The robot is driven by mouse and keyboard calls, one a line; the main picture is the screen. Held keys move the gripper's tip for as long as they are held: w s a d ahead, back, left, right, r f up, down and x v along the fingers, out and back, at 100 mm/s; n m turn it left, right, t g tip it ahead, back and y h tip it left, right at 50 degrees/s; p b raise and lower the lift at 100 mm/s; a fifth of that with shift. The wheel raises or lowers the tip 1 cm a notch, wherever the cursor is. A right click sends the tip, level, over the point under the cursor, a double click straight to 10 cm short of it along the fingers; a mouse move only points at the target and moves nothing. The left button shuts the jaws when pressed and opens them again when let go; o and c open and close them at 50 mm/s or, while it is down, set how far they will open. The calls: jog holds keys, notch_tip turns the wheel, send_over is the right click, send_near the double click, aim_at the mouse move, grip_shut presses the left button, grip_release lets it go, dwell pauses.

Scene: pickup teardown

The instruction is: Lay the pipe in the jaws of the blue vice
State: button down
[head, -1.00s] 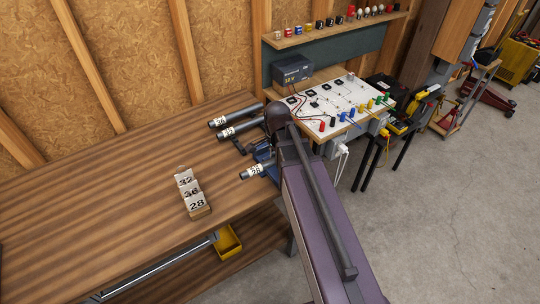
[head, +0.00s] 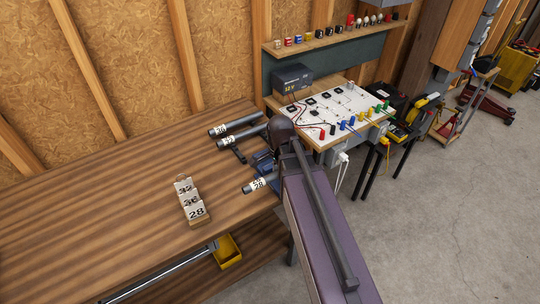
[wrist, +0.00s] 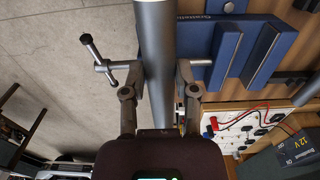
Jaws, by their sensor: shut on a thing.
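My gripper (wrist: 158,80) is shut on a grey pipe (wrist: 154,35), with one finger on each side of it in the wrist view. In the head view the held pipe (head: 260,184), with a white label reading 28, sticks out left from behind my arm. The blue vice (wrist: 230,45) is to the right of the pipe in the wrist view. Its screw and bar handle (wrist: 92,48) pass behind the pipe. The pipe appears beside the jaws, not between them; its height above them is unclear. In the head view my arm mostly hides the vice (head: 263,162).
Two other labelled pipes (head: 232,125) (head: 241,138) lie at the back of the wooden bench (head: 110,205). A stand of number cards (head: 192,203) is on the bench at left. A white wiring board (head: 335,108) and a 12 V battery (head: 292,81) are beyond the vice.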

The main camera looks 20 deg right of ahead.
jog(key=w, duration=0.8)
jog(key=w+f+b, duration=0.1)
jog(key=w, duration=0.3)
jog(key=shift+w+d+f, duration=0.1)
jog(key=shift+w+d, duration=0.15)
jog(key=shift+w, duration=0.55)
jog(key=shift+w+f+b, duration=0.15)
jog(key=shift+f+b, duration=1.65)
jog(key=shift+b, duration=0.05)
jog(key=shift+f, duration=0.25)
jog(key=shift+s+f+b, duration=0.25)
jog(key=shift+s+b, duration=0.2)
jog(key=shift+b, duration=0.25)
